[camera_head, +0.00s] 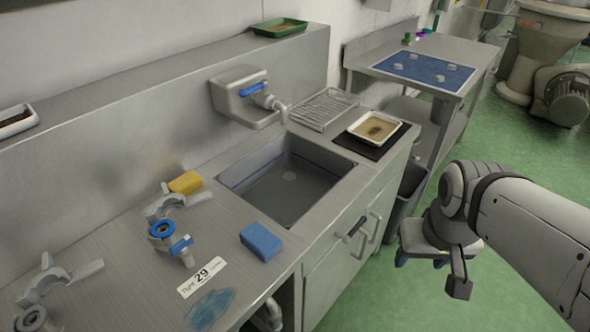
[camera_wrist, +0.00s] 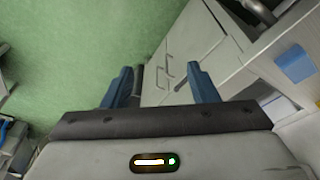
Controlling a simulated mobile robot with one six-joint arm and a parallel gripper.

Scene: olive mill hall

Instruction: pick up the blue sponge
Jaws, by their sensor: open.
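The blue sponge (camera_head: 261,241) lies flat on the steel counter, in front of the sink's near left corner and close to the counter's front edge. A blue block that looks like the same sponge shows at the right of the wrist view (camera_wrist: 295,64). My gripper (camera_head: 426,262) hangs over the green floor in front of the cabinet, to the right of the sponge and well apart from it. In the wrist view its two blue fingers (camera_wrist: 163,88) stand wide apart with nothing between them.
The sink (camera_head: 290,178) lies behind the sponge. A yellow sponge (camera_head: 186,182), a valve with blue parts (camera_head: 168,238), metal clamps (camera_head: 172,204) and a label marked 29 (camera_head: 202,277) lie to its left. Cabinet handles (camera_head: 356,229) stick out.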

